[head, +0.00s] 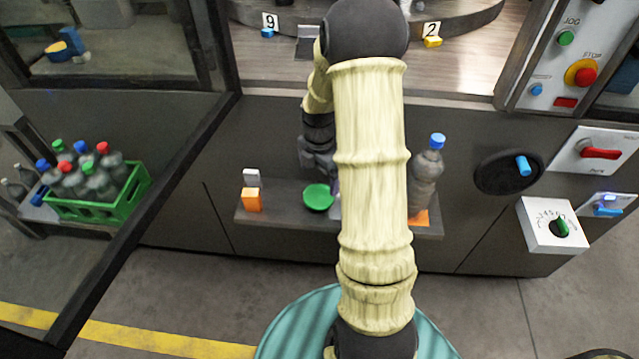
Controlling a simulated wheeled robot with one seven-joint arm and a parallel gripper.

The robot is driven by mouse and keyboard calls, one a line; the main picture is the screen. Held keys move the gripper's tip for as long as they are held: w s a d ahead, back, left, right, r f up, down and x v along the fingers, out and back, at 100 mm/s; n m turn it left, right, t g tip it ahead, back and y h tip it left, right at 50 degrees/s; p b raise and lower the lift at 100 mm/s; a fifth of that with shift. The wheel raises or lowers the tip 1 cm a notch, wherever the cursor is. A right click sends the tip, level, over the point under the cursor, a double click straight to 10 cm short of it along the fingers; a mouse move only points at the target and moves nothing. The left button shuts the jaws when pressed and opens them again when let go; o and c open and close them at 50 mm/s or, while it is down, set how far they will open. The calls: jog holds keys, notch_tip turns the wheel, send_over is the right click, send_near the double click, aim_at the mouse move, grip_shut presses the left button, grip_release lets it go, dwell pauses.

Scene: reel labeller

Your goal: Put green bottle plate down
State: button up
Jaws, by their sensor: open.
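A small green plate (318,197) lies on the grey shelf (285,215) fixed to the machine's front. A bottle with a blue cap (425,175) stands upright on the right part of the shelf, over an orange patch. My arm crosses the middle of the head view and hides part of the shelf. My gripper (332,188) is beside the green plate's right edge, mostly hidden behind the arm. It is open; I cannot tell whether it touches the plate.
An orange block (251,199) and a pale block (251,178) are at the shelf's left end. A green crate (105,207) of bottles stands at left behind a dark frame post. A handwheel (508,172) and a white dial box (553,225) jut out at right.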

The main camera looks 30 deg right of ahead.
notch_tip(320, 180, up, 3)
jog(key=shift+f, duration=0.2)
dwell(0.5)
jog(key=s+a+r+m+t, duration=0.1)
jog(key=s+a+r+m, duration=0.3)
jog(key=m, duration=0.6)
jog(key=s+a+r+m+t, duration=0.1)
jog(key=s+a+r+m, duration=0.3)
jog(key=s+a+m, duration=0.5)
jog(key=shift+a+m+t, duration=0.3)
jog(key=shift+a+m, duration=0.15)
jog(key=shift+m, duration=0.15)
jog(key=shift+f, duration=0.1)
